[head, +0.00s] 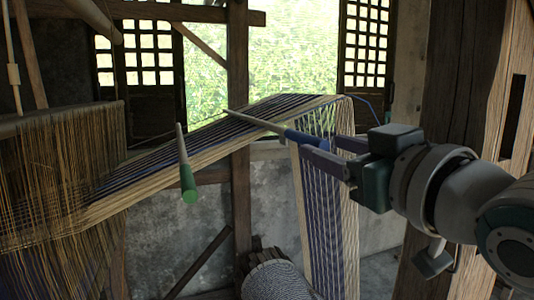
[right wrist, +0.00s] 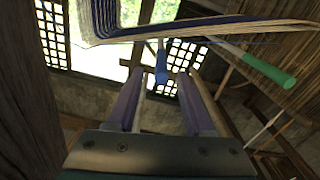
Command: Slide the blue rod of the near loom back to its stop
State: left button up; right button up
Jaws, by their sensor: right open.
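The blue rod (head: 304,138) of the near loom is a pale stick with a blue handle end, lying slantwise by the top bend of the warp threads. The handle points right, towards my right gripper (head: 322,146). This gripper is open, its two dark fingers around the handle's end in the head view. In the right wrist view the blue handle (right wrist: 161,62) sits in line with the gap between the open fingertips (right wrist: 160,76); I cannot tell whether they touch it. My left gripper is not in view.
A second rod with a green handle (head: 188,184) sticks out left of the blue one. Striped warp threads (head: 325,220) hang below the bend. A wooden post (head: 460,100) stands at the right, and a wound roller (head: 272,279) is low in the middle.

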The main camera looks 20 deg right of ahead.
aim_at(306, 140)
jog(key=shift+s, duration=1.7)
jog(key=m+p, duration=0.4)
jog(key=p, duration=0.7)
jog(key=shift+w+a+r, duration=0.1)
jog(key=shift+w, duration=0.05)
jog(key=shift+w+m, duration=0.3)
jog(key=w, duration=0.9)
jog(key=shift+w+a, duration=0.1)
jog(key=shift+c, duration=0.4)
